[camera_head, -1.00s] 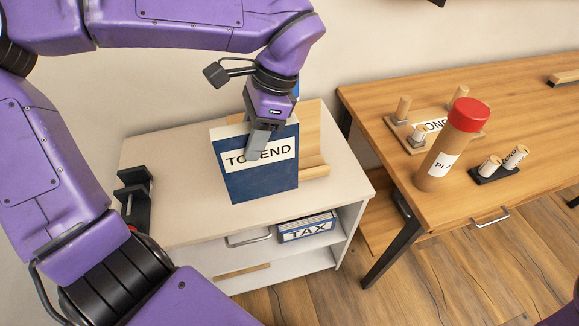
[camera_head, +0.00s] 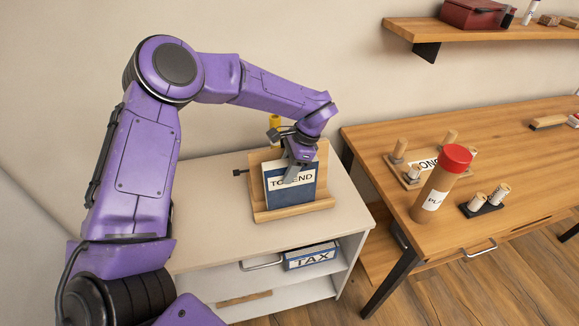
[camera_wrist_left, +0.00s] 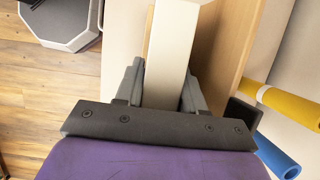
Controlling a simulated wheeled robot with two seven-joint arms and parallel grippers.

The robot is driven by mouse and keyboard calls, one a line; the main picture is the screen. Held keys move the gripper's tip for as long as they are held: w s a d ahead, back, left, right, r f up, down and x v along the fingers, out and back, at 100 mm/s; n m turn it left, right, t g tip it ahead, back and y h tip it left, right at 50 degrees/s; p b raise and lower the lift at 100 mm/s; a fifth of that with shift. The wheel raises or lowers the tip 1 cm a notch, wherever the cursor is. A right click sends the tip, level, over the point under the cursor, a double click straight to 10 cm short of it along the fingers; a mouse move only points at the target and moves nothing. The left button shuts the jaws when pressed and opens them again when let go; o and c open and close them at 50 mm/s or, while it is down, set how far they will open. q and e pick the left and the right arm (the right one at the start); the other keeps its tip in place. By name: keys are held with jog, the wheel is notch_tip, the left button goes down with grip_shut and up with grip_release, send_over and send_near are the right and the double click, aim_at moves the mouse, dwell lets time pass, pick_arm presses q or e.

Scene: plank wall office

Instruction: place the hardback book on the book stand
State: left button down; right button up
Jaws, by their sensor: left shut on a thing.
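The hardback book (camera_head: 292,193) is dark blue with a white label whose letters are partly covered by my gripper. It stands upright against the back board of the wooden book stand (camera_head: 258,216), just above or on its ledge; I cannot tell if it touches. The stand is on the white cabinet (camera_head: 210,205). My left gripper (camera_head: 292,174) is shut on the book's top part, coming from above. In the left wrist view the book's pale edge (camera_wrist_left: 170,55) lies between both fingers, and the stand's wood (camera_wrist_left: 235,50) is beside it. My right gripper is not in view.
A blue TAX box (camera_head: 310,256) lies on the cabinet's shelf below. A yellow roll (camera_head: 274,122) stands behind the stand. The wooden desk at right holds a red-capped tube (camera_head: 440,185) and pegs. The cabinet top left of the stand is clear.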

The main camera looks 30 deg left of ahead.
pick_arm(q)
jog(key=c, duration=1)
grip_release()
jog(key=shift+w+d+f+g, duration=0.15)
jog(key=shift+w+f+g, duration=0.15)
jog(key=shift+w+f, duration=0.55)
jog(key=shift+c, duration=0.2)
jog(key=o, duration=0.4)
jog(key=shift+w+d+r, duration=0.1)
jog(key=shift+w+r, duration=0.05)
jog(key=shift+w, duration=0.1)
jog(key=shift+c, duration=0.2)
jog(key=b+v, duration=0.1)
jog(key=v, duration=0.3)
jog(key=b+v, duration=0.1)
jog(key=v, duration=0.3)
jog(key=s+b+v, duration=0.1)
jog(key=v, duration=0.3)
jog(key=shift+w+r, duration=0.1)
jog(key=shift+r, duration=0.2)
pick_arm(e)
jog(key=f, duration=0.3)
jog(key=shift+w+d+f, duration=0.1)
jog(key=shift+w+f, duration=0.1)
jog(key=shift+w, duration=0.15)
